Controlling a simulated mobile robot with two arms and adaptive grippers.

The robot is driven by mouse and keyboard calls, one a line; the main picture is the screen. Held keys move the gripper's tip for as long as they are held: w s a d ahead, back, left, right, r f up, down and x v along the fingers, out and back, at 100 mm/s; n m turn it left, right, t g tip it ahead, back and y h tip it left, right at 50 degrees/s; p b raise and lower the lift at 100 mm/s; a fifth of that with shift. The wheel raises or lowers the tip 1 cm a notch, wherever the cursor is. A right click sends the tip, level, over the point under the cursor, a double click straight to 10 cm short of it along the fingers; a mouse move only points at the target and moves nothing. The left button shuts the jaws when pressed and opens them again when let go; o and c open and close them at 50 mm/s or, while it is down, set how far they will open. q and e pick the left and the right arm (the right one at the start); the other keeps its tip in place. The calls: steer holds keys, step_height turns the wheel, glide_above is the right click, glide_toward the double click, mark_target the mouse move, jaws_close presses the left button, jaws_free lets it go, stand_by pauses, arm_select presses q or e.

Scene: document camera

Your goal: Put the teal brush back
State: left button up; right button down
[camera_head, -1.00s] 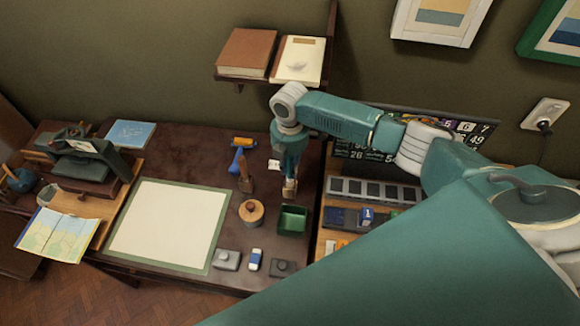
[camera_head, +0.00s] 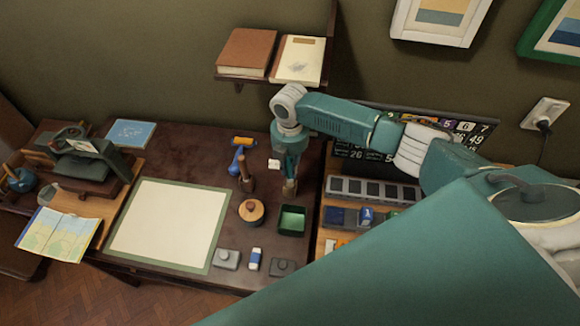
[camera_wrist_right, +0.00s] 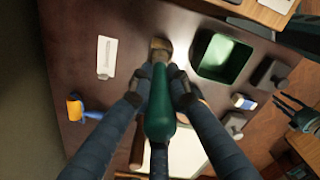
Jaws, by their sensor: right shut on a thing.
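The teal brush (camera_wrist_right: 160,118) is between the fingers of my right gripper (camera_wrist_right: 155,92) in the right wrist view. Its rounded teal handle is toward the camera and its tan end points away, near the dark tabletop. Whether that end touches the table is unclear. In the head view my right gripper (camera_head: 290,186) is over the desk, just behind the green tray (camera_head: 292,232), with the brush mostly hidden. The tray also shows in the right wrist view (camera_wrist_right: 226,58), empty and beside the brush. A dark pronged shape at that view's right edge may be my left gripper (camera_wrist_right: 296,112).
A white card (camera_head: 274,164) lies close by. The eraser (camera_head: 255,260) and grey blocks are at the front. A pale mat (camera_head: 165,225) lies left.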

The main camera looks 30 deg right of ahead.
mark_target(290, 175)
steer(key=shift+f, duration=0.5)
stand_by(0.7)
steer(key=shift+f+b, duration=0.4)
steer(key=shift+f, duration=0.3)
stand_by(0.8)
steer(key=shift+f, duration=0.7)
stand_by(0.9)
steer(key=shift+f+b, duration=0.3)
steer(key=shift+f, duration=0.15)
stand_by(0.3)
stand_by(0.4)
stand_by(0.5)
